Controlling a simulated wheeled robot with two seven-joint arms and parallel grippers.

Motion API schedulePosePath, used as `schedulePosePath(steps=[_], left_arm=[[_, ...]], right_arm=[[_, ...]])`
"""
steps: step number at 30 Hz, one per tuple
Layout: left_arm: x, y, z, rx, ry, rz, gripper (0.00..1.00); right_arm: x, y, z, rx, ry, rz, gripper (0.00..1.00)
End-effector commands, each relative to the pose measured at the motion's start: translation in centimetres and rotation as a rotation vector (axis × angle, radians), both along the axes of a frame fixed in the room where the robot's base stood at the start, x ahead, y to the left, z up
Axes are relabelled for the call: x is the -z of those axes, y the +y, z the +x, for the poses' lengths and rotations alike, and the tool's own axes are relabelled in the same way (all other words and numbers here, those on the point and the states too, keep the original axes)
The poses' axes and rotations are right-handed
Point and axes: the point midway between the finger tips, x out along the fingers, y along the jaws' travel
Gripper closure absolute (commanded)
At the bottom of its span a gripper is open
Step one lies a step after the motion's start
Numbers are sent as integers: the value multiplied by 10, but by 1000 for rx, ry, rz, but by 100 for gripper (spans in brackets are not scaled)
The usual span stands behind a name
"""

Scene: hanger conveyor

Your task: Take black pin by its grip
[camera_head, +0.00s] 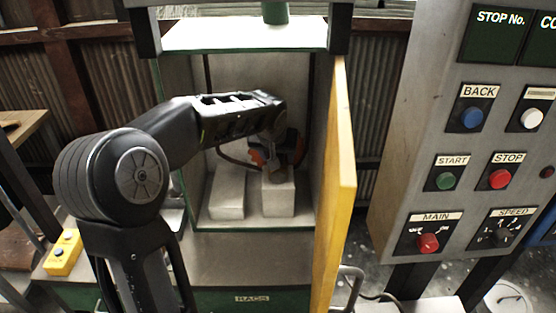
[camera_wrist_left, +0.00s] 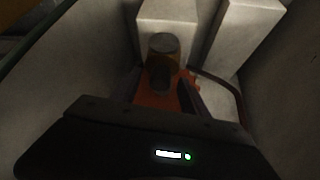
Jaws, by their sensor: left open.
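My left gripper (camera_head: 272,148) reaches into the open cabinet, above a pale block. In the left wrist view its dark fingers (camera_wrist_left: 160,88) are open, one on each side of a short dark cylinder (camera_wrist_left: 163,60), which looks like the black pin's grip. The cylinder stands in front of the pale block, and an orange part (camera_wrist_left: 157,99) shows below it. In the head view my gripper hides most of the pin, and orange (camera_head: 259,156) shows beside the fingers. I cannot tell whether the fingers touch the pin. My right gripper is not in view.
Two pale blocks (camera_head: 229,195) (camera_head: 279,199) stand on the cabinet floor. A thin cable (camera_wrist_left: 231,88) runs beside the pin. The yellow door edge (camera_head: 336,190) bounds the right of the opening. A grey control panel (camera_head: 466,130) stands farther right.

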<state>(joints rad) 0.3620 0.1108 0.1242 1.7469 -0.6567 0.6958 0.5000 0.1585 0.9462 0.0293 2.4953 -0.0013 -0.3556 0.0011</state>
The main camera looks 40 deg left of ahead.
Motion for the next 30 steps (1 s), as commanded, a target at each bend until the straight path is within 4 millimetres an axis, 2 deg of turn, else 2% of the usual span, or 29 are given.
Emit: schedulePosePath(steps=[14, 30], left_arm=[[0, 0, 0, 0, 0, 0, 48], [0, 0, 0, 0, 1, 0, 91]], right_arm=[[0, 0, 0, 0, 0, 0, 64], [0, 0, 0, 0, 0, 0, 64]])
